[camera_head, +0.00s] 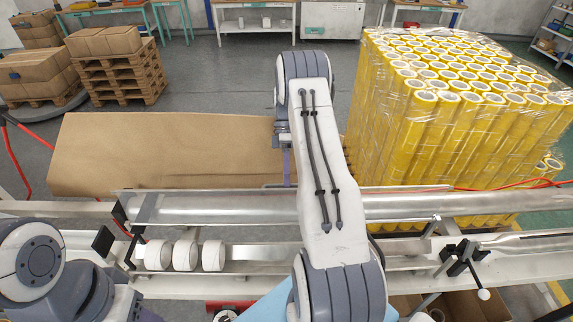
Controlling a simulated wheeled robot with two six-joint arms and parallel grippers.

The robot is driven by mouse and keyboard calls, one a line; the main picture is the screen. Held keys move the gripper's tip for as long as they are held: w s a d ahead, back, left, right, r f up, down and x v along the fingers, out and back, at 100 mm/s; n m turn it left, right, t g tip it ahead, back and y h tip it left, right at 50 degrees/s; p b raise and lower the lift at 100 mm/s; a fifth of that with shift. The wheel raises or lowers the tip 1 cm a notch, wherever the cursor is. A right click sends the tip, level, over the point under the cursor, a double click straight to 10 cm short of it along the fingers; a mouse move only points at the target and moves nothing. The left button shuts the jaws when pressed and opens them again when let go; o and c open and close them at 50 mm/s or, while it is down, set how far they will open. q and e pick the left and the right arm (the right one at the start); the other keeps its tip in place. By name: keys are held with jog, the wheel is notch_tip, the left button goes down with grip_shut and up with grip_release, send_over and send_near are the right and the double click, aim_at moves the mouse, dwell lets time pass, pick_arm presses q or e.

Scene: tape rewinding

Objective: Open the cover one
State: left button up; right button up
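A long, shiny silver cover (220,207) lies across the rewinding machine, running left to right. No label shows which cover is "one". My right arm reaches up over the middle of the machine and hides part of this cover. My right gripper (287,165) points down at the far side of the cover, beside the cardboard sheet. Its fingers are mostly hidden by my arm, and I cannot tell whether it touches the cover. My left arm shows at the lower left, but its gripper is out of view.
White rolls (185,256) sit on the shaft in front of the cover. A brown cardboard sheet (160,150) lies behind the machine. Wrapped yellow tubes (430,110) stand at the back right. A black clamp with a handle (465,262) is at the right.

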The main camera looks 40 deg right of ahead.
jog(key=b+v, duration=0.2)
jog(key=v, duration=0.7)
jog(key=shift+w+d+r, duration=0.2)
jog(key=shift+r, duration=0.1)
jog(key=a+r+m+t+h+b, duration=0.15)
jog(key=a+h+b, duration=0.35)
jog(key=a, duration=1.8)
jog(key=s+a+f+t+b, duration=0.3)
jog(key=s+a+b, duration=0.2)
jog(key=s+a, duration=0.55)
jog(key=s+a+f+m+t+b, duration=0.1)
jog(key=s+a+f, duration=0.1)
jog(key=s, duration=0.5)
jog(key=s+a+f+t+b, duration=0.1)
jog(key=s+a+f+b, duration=0.1)
jog(key=s+f, duration=0.2)
jog(key=s, duration=0.3)
jog(key=shift+s+f+m+y, duration=0.2)
jog(key=shift+f+m+y, duration=0.1)
jog(key=shift+m+y, duration=0.1)
